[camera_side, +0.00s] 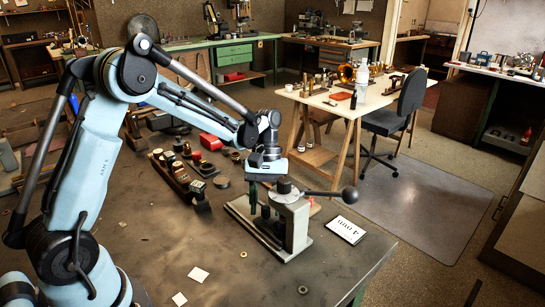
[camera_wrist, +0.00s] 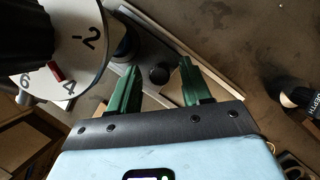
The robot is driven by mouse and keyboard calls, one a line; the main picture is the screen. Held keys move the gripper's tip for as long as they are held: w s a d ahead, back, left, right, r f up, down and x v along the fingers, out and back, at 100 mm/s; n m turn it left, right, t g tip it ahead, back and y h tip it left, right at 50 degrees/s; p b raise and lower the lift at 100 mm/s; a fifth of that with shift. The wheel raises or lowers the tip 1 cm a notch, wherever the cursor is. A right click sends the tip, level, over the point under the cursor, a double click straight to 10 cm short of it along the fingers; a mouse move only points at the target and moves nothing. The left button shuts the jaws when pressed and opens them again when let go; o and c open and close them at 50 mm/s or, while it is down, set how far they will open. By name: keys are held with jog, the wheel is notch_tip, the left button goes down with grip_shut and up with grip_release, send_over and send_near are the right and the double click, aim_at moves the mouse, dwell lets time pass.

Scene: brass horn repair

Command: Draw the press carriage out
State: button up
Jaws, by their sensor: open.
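The press (camera_side: 292,222) stands on the dark bench with a grey base and a lever ending in a black ball (camera_side: 349,195). My gripper (camera_side: 259,206) points down over the left part of the press. In the wrist view its green fingers (camera_wrist: 160,68) are apart. A round black knob (camera_wrist: 159,75) shows between the fingertips, over a grey plate (camera_wrist: 153,50) that looks like the carriage. I cannot tell whether the fingers touch the knob. A white dial (camera_wrist: 75,50) with numbers and a red mark fills the upper left of the wrist view.
A white card marked 4 mm (camera_side: 346,230) lies right of the press. Left of it are a long rack of small parts (camera_side: 180,178) and a red block (camera_side: 210,141). The bench front is mostly clear, with a few paper squares (camera_side: 198,274) and rings.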

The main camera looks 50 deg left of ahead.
grip_shut()
dwell(0.3)
jog(key=a, duration=1)
jog(key=shift+a, duration=0.35)
grip_release()
jog(key=shift+d, duration=0.1)
jog(key=shift+r, duration=0.1)
